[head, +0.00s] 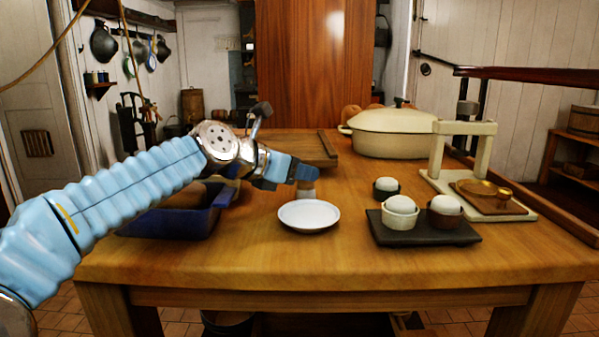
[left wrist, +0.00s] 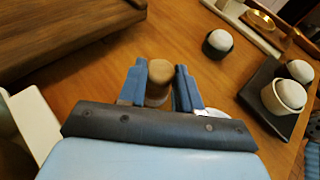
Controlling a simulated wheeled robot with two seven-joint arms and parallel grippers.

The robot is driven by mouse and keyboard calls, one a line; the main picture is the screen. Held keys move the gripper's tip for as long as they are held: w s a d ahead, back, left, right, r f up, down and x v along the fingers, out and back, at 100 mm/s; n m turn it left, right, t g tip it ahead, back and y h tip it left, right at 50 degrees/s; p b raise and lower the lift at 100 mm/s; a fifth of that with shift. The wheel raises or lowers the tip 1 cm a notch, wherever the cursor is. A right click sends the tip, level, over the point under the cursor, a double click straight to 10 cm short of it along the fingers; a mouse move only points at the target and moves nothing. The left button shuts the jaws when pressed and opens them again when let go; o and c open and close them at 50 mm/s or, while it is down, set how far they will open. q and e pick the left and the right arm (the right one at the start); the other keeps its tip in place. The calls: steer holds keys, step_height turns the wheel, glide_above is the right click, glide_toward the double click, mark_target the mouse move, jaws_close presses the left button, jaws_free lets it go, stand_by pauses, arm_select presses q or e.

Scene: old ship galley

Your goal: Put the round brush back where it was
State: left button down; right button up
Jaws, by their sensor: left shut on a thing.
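My left gripper (head: 303,175) reaches in over the middle of the table, just behind a white plate (head: 309,216). It is shut on a short round tan thing that looks like the round brush (head: 307,188). In the left wrist view the brush's round brown top (left wrist: 159,72) sits between the two blue fingers of my left gripper (left wrist: 160,82). The brush looks upright. I cannot tell whether its lower end touches the table.
A blue tray (head: 172,224) lies at the left. A dark tray (head: 425,236) with white balls in cups stands at the right, with another cup (head: 385,187) behind it. A cream pot (head: 393,138), a cream stand (head: 437,152) and a wooden board (head: 312,148) are farther back.

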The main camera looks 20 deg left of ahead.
arm_select(q)
steer(key=c, duration=0.8)
jaws_free()
steer(key=shift+f, duration=0.15)
steer(key=shift+r, duration=0.25)
steer(key=v, duration=1.2)
steer(key=shift+f+p, duration=0.1)
steer(key=shift+p, duration=0.2)
